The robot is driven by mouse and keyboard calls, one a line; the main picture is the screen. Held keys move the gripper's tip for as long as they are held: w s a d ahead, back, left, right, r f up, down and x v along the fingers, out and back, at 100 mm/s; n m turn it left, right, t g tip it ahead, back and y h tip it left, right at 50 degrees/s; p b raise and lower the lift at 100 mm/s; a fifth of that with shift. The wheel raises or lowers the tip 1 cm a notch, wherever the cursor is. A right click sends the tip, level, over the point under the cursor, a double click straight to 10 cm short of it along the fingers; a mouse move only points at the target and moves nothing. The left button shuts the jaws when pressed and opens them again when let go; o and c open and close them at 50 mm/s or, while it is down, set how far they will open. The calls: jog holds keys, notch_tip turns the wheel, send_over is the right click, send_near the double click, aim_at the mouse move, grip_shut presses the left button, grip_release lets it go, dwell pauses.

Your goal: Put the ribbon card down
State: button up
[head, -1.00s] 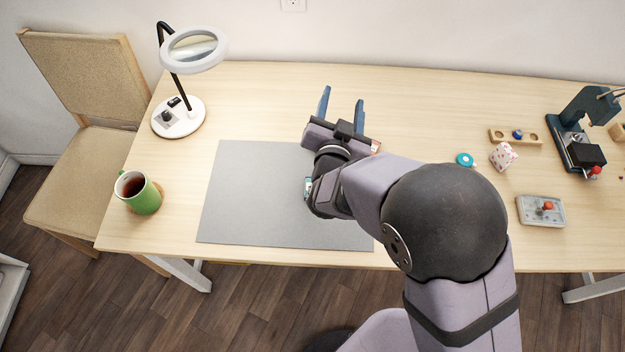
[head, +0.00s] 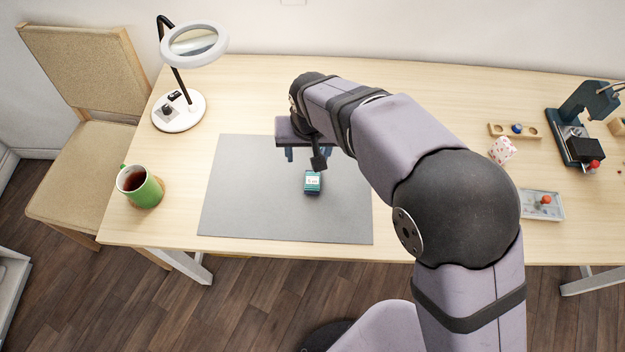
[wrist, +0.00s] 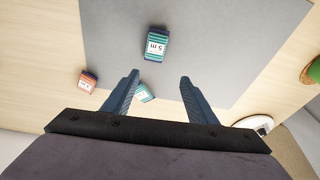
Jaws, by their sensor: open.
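A teal ribbon card with a white label (head: 313,182) lies on the grey mat (head: 235,215) in the head view. It also shows in the wrist view (wrist: 155,45), beyond the fingertips and apart from them. My gripper (head: 302,157) points downward over the back part of the mat. In the wrist view my gripper (wrist: 159,76) is open, with nothing held between its fingers. A second teal card (wrist: 146,93) shows near the mat's back edge, partly behind one finger. An orange card (wrist: 87,80) lies on the bare table beside the mat. My arm hides these two in the head view.
A magnifier lamp (head: 180,112) stands at the back left. A green mug of tea (head: 143,188) is left of the mat. A patterned cube (head: 502,150), a grey tray (head: 542,204), a wooden holder (head: 515,131) and a dark press (head: 575,140) are at the right. The mat's left part is clear.

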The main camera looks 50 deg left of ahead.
aim_at(313, 180)
jog(key=d, duration=0.2)
jog(key=m+h, duration=0.1)
jog(key=shift+s+d+f, duration=0.25)
jog(key=shift+s+d, duration=0.15)
jog(key=shift+w+a+f+p, duration=0.15)
jog(key=shift+f+p, duration=0.4)
jog(key=shift+f, duration=1.3)
jog(key=shift+w+a+f+p, duration=0.15)
jog(key=shift+f+p, duration=0.4)
jog(key=shift+f, duration=1.25)
jog(key=shift+s, duration=0.1)
jog(key=shift+c, duration=0.3)
jog(key=c, duration=1.2)
jog(key=shift+o, duration=0.2)
jog(key=shift+r, duration=0.1)
notch_tip(313, 180, up, 10)
jog(key=b, duration=0.2)
